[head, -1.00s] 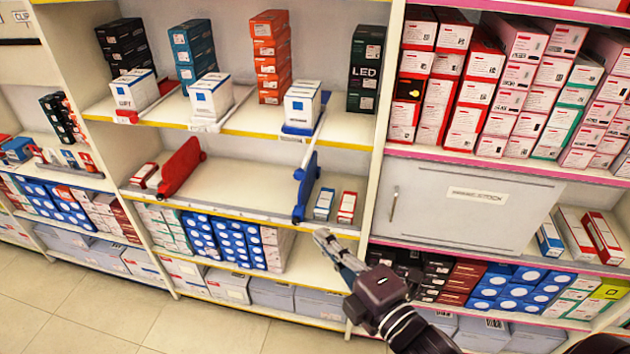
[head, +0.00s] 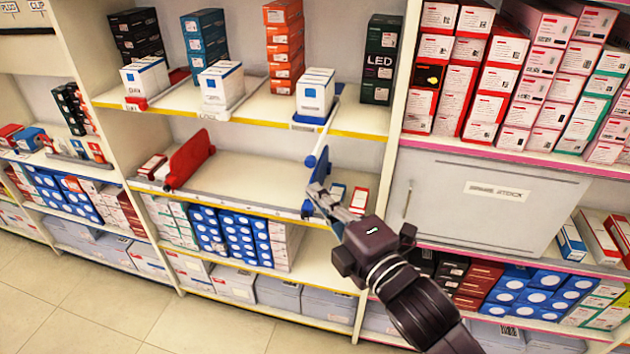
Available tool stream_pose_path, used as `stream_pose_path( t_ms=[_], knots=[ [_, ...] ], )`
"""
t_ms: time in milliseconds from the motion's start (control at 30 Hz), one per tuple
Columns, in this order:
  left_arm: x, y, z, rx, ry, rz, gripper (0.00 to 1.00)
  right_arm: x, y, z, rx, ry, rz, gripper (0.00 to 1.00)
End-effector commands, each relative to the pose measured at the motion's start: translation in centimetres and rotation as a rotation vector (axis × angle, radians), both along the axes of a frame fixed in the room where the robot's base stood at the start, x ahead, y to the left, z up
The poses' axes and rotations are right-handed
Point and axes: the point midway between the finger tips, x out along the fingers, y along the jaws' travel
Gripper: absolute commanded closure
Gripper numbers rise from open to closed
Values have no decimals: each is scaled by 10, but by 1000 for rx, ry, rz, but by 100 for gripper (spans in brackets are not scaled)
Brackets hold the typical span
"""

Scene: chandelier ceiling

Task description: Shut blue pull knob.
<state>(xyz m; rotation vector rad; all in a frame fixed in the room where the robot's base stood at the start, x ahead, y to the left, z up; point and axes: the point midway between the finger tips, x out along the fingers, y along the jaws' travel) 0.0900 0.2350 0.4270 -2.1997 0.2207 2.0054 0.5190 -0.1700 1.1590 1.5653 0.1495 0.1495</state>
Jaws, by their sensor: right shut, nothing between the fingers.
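A blue upright panel (head: 318,172) stands on the middle shelf. A small rounded blue knob (head: 310,161) shows at its upper front edge. Its lower front part is hidden behind my right gripper (head: 322,196). My right gripper is shut and empty, its fingertips overlapping the panel's lower front in the picture; I cannot tell whether they touch it. A matching red panel (head: 190,160) stands on the same shelf to the left, with a wide clear gap between. My left gripper is not in view.
Small boxes (head: 359,199) stand right of the blue panel, partly behind my gripper. A grey cabinet door (head: 485,203) is closed to the right. The middle shelf (head: 245,182) is bare between the panels. Blue and white boxes (head: 235,225) fill the shelf below.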

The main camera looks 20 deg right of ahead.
Motion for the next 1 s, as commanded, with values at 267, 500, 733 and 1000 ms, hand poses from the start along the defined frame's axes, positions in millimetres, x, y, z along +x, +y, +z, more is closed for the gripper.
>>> stream_pose_path(
  t_ms=[267,500,733,1000],
  knots=[
    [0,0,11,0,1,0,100,42,0,4,-2,2,-1,100],
    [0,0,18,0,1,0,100,61,-13,2,0,1,1,100],
    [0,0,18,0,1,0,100,65,-16,1,0,-1,1,100],
    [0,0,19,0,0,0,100,66,-17,1,-1,0,1,100]
  ],
)
